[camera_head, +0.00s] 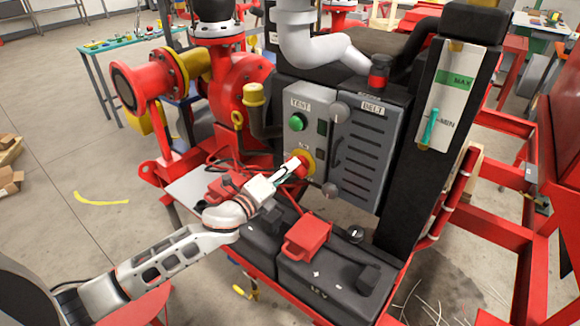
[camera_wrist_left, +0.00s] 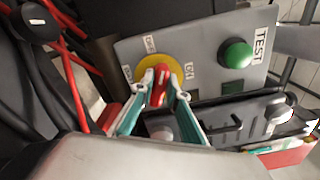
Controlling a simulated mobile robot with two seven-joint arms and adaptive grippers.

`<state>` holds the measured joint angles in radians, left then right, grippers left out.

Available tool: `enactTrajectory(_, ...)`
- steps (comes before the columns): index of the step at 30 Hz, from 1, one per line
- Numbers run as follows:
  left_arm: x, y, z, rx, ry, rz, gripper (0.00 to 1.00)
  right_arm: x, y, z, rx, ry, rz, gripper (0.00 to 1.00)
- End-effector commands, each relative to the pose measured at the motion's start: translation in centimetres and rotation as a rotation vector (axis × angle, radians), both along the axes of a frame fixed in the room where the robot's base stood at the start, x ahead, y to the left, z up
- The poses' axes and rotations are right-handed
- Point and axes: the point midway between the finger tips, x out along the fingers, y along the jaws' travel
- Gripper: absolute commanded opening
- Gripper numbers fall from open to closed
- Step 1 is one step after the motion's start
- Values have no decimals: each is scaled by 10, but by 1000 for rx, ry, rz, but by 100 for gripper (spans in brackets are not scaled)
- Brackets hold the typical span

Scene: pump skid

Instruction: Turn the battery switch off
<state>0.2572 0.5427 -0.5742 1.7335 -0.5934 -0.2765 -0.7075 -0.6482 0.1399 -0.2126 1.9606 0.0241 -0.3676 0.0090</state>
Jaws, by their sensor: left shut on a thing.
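The battery switch (camera_wrist_left: 160,84) is a red handle on a round yellow plate (camera_wrist_left: 147,64), with small labels beside it, one reading ON. In the head view the switch (camera_head: 303,162) is on the grey panel below the green TEST button (camera_head: 297,122), partly hidden by my gripper. My left gripper (camera_head: 293,171) reaches in from the lower left. In the wrist view its two teal fingers (camera_wrist_left: 160,96) lie on either side of the red handle and are shut on it. My right gripper is not in view.
A BELT cover (camera_head: 366,145) with slots stands right of the panel. Black batteries (camera_head: 325,282) with red terminal covers (camera_head: 306,237) lie below my gripper. A yellow-capped filler pipe (camera_head: 254,96) is left of the panel. Red frame rails surround the skid.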

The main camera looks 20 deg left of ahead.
Motion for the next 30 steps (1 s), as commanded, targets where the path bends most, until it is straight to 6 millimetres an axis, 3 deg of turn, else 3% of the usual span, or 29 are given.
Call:
enactTrajectory(15,1,1,-3,-356,128,2,0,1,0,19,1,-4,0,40)
enactTrajectory(30,0,1,-5,-442,160,0,0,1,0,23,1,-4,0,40)
